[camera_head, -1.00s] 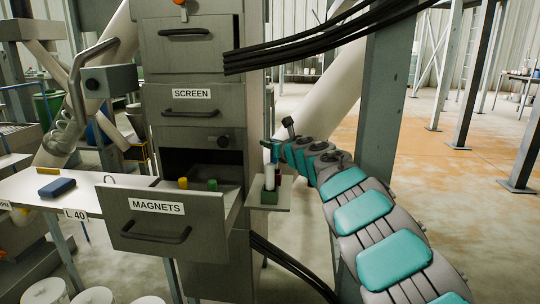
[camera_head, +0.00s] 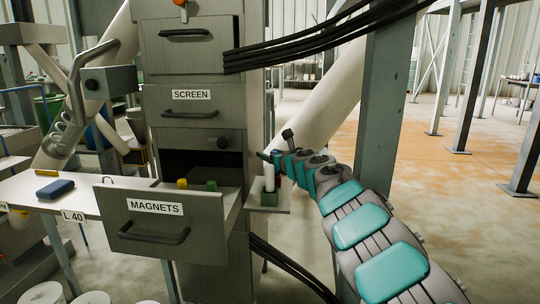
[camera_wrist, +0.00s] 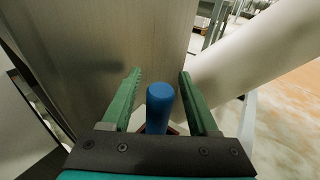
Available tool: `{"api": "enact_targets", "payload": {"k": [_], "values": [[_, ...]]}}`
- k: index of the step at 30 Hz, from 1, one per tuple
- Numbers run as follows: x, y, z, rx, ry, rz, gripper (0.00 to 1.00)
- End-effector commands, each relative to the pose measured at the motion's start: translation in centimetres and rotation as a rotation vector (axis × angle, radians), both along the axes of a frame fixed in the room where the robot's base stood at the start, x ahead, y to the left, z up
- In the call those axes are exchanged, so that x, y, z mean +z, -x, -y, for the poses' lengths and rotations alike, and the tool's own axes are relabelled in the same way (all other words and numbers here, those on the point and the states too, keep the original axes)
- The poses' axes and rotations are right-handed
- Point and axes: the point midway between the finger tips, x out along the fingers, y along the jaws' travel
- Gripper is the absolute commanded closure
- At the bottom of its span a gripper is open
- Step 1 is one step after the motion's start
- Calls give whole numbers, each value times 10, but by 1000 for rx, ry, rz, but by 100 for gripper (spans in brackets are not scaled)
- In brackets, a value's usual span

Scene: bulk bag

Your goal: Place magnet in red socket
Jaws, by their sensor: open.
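In the wrist view my gripper (camera_wrist: 160,75) is open, with a green finger on each side of an upright blue-topped cylinder (camera_wrist: 160,108), apart from it. A small brownish edge shows at the cylinder's foot; I cannot tell if it is the red socket. In the head view my gripper (camera_head: 266,156) is over the small side shelf (camera_head: 283,208), mostly hidden by my arm. A white cylinder (camera_head: 269,176) stands upright in a green socket (camera_head: 268,198) there. A dark red thing (camera_head: 278,174) shows just behind it, partly hidden.
The drawer labelled MAGNETS (camera_head: 155,232) is pulled out, with yellow (camera_head: 182,183) and green (camera_head: 212,185) tops inside. A blue block (camera_head: 55,189) lies on the white table at left. The cabinet wall (camera_wrist: 110,45) and a pale pipe (camera_wrist: 255,50) flank my gripper.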

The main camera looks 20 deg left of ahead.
Motion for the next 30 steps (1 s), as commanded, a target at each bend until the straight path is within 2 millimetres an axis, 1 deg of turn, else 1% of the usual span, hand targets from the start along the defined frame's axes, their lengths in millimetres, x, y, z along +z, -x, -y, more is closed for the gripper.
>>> {"api": "enact_targets", "payload": {"k": [4,6,11,20,30], "values": [[1,0,0,0,0,0,40],[4,0,0,0,0,0,40],[3,4,6,-1,0,2,40],[4,19,24,-4,4,1,40],[10,40,45,-4,3,3,40]]}}
